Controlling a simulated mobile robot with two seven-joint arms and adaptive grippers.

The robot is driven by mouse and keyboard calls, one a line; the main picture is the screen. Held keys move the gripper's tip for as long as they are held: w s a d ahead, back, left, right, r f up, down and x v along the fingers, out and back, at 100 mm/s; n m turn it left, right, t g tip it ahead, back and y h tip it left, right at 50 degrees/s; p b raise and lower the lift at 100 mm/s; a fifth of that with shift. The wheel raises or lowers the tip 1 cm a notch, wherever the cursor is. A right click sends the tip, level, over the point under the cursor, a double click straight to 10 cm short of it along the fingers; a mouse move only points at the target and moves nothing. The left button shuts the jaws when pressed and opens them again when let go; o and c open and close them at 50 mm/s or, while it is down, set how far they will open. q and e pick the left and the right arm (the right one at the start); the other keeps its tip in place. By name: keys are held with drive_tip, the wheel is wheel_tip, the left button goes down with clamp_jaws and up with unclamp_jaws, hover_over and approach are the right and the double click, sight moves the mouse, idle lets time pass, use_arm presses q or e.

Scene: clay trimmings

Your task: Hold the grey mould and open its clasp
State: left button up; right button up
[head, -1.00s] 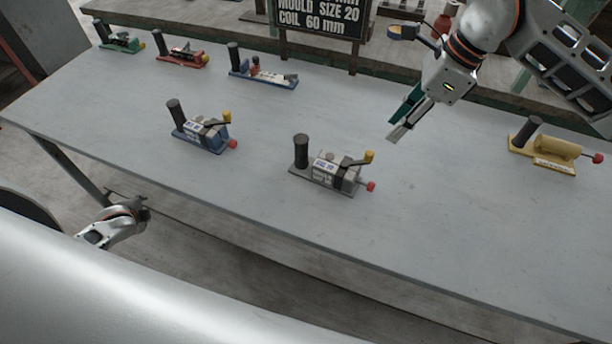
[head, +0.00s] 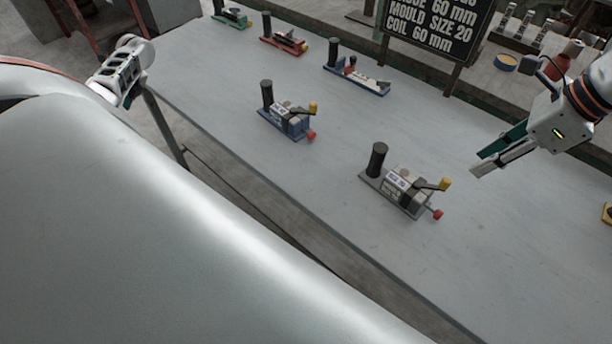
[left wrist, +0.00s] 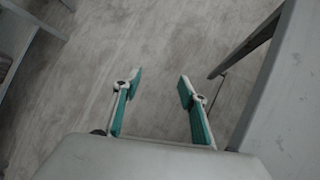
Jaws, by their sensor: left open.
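The grey mould (head: 402,190) stands on the table, right of centre in the head view. It has a black upright handle, a dark band with a yellow-tipped lever (head: 444,184), and a red knob at its right end. The lever lies across the top; I cannot tell if the clasp is fastened. My right gripper (head: 476,163) is open and empty above the table, right of the mould and apart from it. My left gripper (left wrist: 156,82) is open and empty over the floor beside the table, far from the mould; its fingers show in the left wrist view.
A blue mould (head: 290,120) stands left of the grey one. Green (head: 231,17), red (head: 284,40) and blue-white (head: 357,80) moulds line the back edge. A black sign (head: 437,28) stands behind. The table (head: 330,200) is clear around the grey mould.

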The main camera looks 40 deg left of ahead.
use_arm(q)
drive_tip(key=w+d+r+m+t+y, duration=0.1)
drive_tip(key=w+d+r+y, duration=0.2)
drive_tip(key=w+r, duration=0.3)
drive_tip(key=w+d+r+t+y, duration=0.25)
drive_tip(key=w+r+y, duration=0.2)
drive_tip(key=w, duration=0.35)
drive_tip(key=w+d+r+m+t+y, duration=0.1)
drive_tip(key=w+d+r+y, duration=0.3)
drive_tip(key=w, duration=0.4)
drive_tip(key=w+d+r+t+y, duration=0.2)
drive_tip(key=w+d+r+t, duration=0.4)
drive_tip(key=d, duration=0.5)
drive_tip(key=w+d+r+t+y, duration=0.1)
drive_tip(key=w+d+r, duration=0.2)
drive_tip(key=d+r, duration=0.6)
drive_tip(key=d+f+m+t, duration=0.3)
drive_tip(key=d+t, duration=0.2)
drive_tip(key=d, duration=1)
drive_tip(key=m+t+h, duration=0.3)
drive_tip(key=m+h, duration=0.6)
drive_tip(key=h, duration=0.4)
approach(381, 153)
drive_tip(key=shift+y, duration=0.25)
drive_tip(key=x, duration=1.2)
drive_tip(key=shift+w+d, duration=0.1)
